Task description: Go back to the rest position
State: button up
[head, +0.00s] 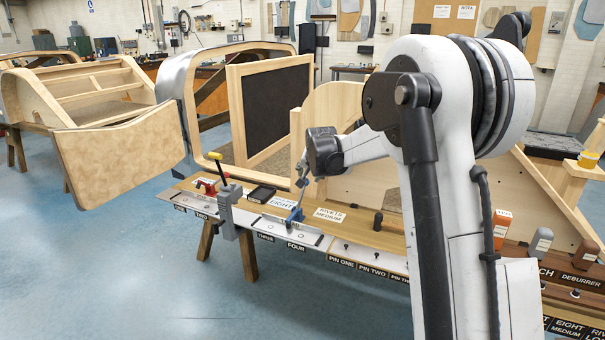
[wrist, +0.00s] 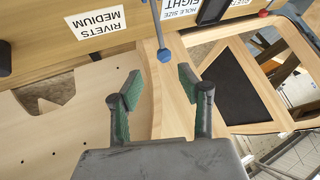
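My gripper (wrist: 160,84) shows in the wrist view with its two green-padded fingers spread apart and nothing between them. In the head view my white arm bends over the workbench (head: 375,236), and the gripper end is small and partly hidden beside the dark wrist. A blue-ended tool (wrist: 164,55) lies just beyond the fingertips in the wrist view, apart from them. A blue tool (head: 295,215) also shows on the bench below my wrist in the head view.
Labels for rivets (wrist: 99,21) and hole size mark the bench. A grey clamp (head: 229,208) stands at its left. Wooden frames with a dark panel (head: 279,105) rise behind it. A curved wooden body (head: 120,150) stands at left. The blue floor in front is clear.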

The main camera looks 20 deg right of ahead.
jog(key=s+a+r+n, duration=0.1)
jog(key=s+a+r, duration=0.25)
jog(key=s, duration=0.45)
jog(key=s+a+r+n+p, duration=0.1)
jog(key=s+a+r, duration=0.25)
jog(key=s, duration=0.45)
jog(key=s+a+r+n, duration=0.2)
jog(key=s+a+r, duration=0.15)
jog(key=s, duration=0.55)
jog(key=s+a+f+n, duration=0.1)
jog(key=s+a+f, duration=0.1)
jog(key=s, duration=1)
jog(key=s+a+f+n+g+y, duration=0.1)
jog(key=s+f, duration=0.3)
jog(key=s, duration=0.9)
jog(key=shift+a+n+y+p, duration=0.3)
jog(key=shift+a+n+p, duration=0.15)
jog(key=shift+a+n, duration=0.35)
